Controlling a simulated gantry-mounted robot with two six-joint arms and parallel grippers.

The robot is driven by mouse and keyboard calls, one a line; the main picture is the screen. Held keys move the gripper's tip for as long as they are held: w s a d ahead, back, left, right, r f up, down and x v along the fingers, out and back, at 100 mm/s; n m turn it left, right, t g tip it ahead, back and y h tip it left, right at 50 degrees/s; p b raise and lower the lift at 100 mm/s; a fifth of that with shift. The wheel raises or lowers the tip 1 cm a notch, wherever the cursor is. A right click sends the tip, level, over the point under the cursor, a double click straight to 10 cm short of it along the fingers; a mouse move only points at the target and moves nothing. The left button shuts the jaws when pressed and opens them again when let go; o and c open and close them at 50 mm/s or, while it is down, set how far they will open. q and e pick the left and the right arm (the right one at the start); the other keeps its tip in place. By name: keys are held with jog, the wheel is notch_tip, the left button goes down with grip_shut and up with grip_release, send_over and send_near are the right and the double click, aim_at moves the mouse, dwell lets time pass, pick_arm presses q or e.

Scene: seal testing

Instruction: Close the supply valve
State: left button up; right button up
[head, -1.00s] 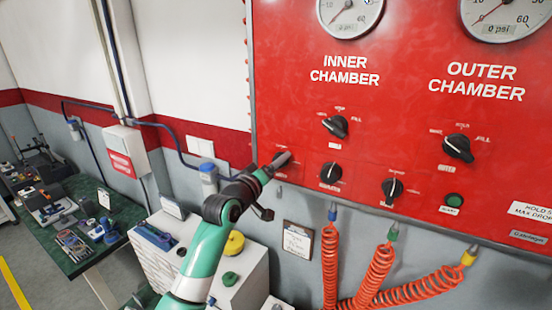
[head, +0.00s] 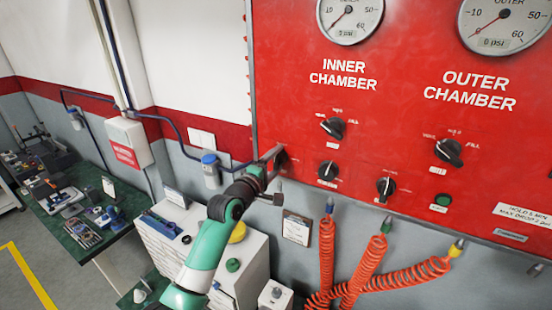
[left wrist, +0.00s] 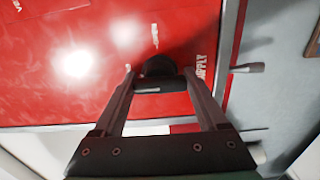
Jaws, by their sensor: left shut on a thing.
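The black supply valve knob (left wrist: 158,67) is on the red panel, beside the SUPPLY label, in the left wrist view. My left gripper (left wrist: 160,84) has its two fingers on either side of the knob and is shut on it. In the head view my left gripper (head: 274,157) is at the lower left edge of the panel and mostly hides the knob. The exact angle of the knob is hard to read. My right gripper is in neither view.
The red panel (head: 400,60) carries several other black knobs, a green button (head: 442,200) and two gauges. Orange coiled hoses (head: 327,258) hang below it. A white cabinet (head: 185,238) stands below my left arm, and a green workbench (head: 85,235) is at the left.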

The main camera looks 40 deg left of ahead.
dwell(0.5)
pick_arm(q)
jog(key=o, duration=1.3)
jog(key=b+v, duration=0.2)
jog(key=v, duration=0.9)
jog(key=shift+s, duration=0.25)
